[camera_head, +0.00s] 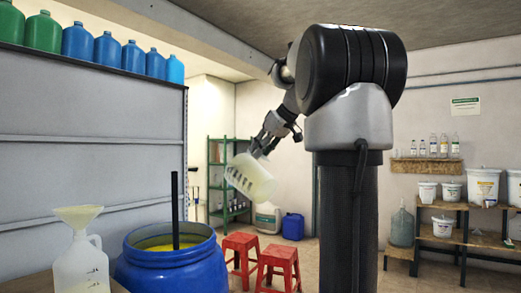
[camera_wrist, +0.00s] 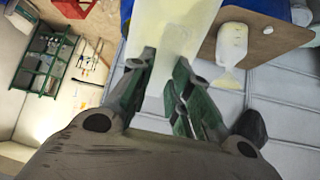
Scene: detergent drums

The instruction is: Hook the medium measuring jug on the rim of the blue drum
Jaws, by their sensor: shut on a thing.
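A pale translucent measuring jug (camera_head: 250,178) with dark markings hangs tilted in the air, to the right of and above the blue drum. My gripper (camera_head: 261,148) is shut on the jug at its upper right end. In the wrist view the jug (camera_wrist: 178,25) lies beyond my fingers (camera_wrist: 165,60); its handle cannot be made out. The open blue drum (camera_head: 172,272) stands at the lower left with yellow liquid inside and a dark upright rod in it. The jug is apart from the drum's rim. A bit of blue, probably the drum, shows behind the jug in the wrist view.
A clear container with a funnel (camera_head: 80,255) stands left of the drum. Two red stools (camera_head: 278,265) stand to its right. A grey panel (camera_head: 90,130) with blue and green bottles rises behind. White buckets (camera_head: 483,187) are on a rack at the right.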

